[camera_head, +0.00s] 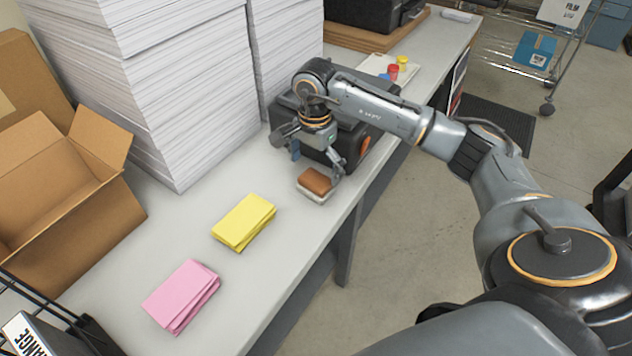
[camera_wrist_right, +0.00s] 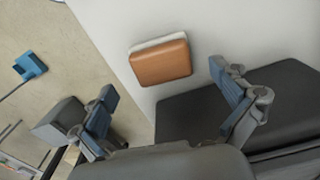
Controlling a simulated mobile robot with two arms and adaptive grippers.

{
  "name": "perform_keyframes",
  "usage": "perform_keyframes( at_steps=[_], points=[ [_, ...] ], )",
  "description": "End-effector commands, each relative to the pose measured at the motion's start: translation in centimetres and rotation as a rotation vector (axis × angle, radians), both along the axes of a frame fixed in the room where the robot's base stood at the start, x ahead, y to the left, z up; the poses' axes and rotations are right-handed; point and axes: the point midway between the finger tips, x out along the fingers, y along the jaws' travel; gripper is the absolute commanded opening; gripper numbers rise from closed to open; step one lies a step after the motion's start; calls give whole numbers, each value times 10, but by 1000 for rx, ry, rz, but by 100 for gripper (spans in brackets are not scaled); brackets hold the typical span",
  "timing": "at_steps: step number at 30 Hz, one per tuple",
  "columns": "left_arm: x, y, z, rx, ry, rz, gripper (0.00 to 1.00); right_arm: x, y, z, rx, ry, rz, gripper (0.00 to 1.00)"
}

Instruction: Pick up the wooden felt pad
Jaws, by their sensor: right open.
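The wooden felt pad (camera_head: 316,181) is a small block with an orange-brown top and a pale underside. It lies on the grey table near its right edge, and in the right wrist view it shows at the upper middle (camera_wrist_right: 161,62). My right gripper (camera_head: 314,158) is just above and behind the pad, pointing down. Its two blue-padded fingers are wide apart (camera_wrist_right: 168,102) with nothing between them. The pad lies ahead of the fingertips and looks apart from them. My left gripper is not in view.
A black box-shaped device (camera_head: 350,137) stands close behind the pad. Yellow sheets (camera_head: 244,221) and pink sheets (camera_head: 182,296) lie on the near table. Tall paper stacks (camera_head: 160,90) and an open cardboard box (camera_head: 62,215) line the left. The tabletop (camera_head: 285,235) around the pad's near side is clear.

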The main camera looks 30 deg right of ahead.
Motion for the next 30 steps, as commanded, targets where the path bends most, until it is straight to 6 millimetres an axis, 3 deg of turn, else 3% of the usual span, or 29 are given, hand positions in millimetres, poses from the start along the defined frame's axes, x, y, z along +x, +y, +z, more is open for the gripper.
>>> perform_keyframes(
  at_steps=[5, 12, 21, 28, 30],
  points=[
    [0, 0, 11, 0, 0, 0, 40, -1, 0, -13, 2, 5, -1, 100],
    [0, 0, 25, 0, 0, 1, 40, 1, 0, -48, 2, 2, -1, 100],
    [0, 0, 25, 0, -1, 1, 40, 1, -1, -55, 1, 0, 0, 100],
    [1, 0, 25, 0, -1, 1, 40, 1, -1, -55, 1, 0, 0, 53],
    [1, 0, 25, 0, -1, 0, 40, 1, -1, -55, 1, 0, 0, 48]
  ],
)
